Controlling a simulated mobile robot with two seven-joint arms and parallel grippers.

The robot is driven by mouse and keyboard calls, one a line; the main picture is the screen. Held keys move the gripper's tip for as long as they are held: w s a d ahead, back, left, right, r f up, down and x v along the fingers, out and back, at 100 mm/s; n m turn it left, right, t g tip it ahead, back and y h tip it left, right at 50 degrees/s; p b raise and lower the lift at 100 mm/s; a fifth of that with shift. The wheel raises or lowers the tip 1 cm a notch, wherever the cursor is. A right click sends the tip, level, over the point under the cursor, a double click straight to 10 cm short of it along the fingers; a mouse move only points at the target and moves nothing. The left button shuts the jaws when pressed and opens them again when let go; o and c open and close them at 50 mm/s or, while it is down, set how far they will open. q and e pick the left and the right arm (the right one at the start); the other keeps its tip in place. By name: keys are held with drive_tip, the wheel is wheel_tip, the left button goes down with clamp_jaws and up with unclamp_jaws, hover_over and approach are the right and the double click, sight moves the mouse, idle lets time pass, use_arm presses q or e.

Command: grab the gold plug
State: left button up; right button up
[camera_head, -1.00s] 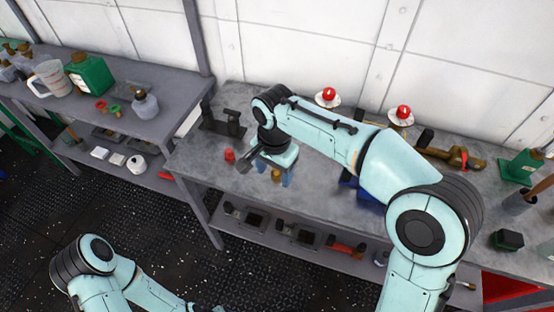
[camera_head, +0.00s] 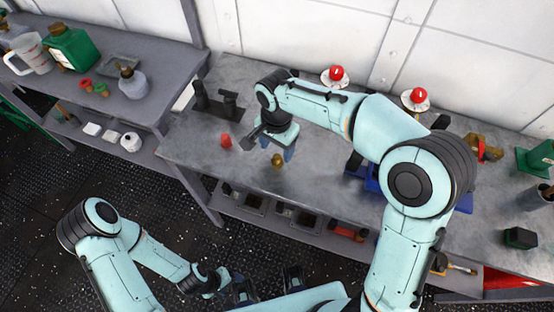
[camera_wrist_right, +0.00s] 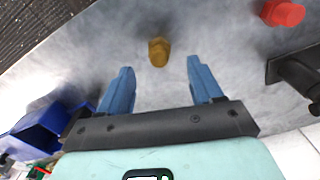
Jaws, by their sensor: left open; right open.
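The gold plug (camera_head: 277,160) stands on the grey metal bench, near its front edge. In the right wrist view the plug (camera_wrist_right: 159,52) lies ahead of the gap between the blue fingers, roughly centred. My right gripper (camera_head: 276,148) is open and empty, pointing down close to the plug; it also shows in the wrist view (camera_wrist_right: 160,70). The fingers do not appear to touch the plug. My left gripper (camera_head: 240,286) is open, low at the bottom of the head view, away from the bench, and partly hard to make out.
A red plug (camera_head: 226,140) stands left of the gold one, near a black bracket (camera_head: 216,103). A blue bin (camera_head: 372,185) is partly hidden behind my right arm. Red buttons (camera_head: 336,74) are at the back. The bench around the gold plug is clear.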

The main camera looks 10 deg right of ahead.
sight(277, 156)
wheel_tip(277, 156, down, 5)
drive_tip(key=shift+f, duration=0.1)
idle(0.3)
drive_tip(key=c, duration=1.1)
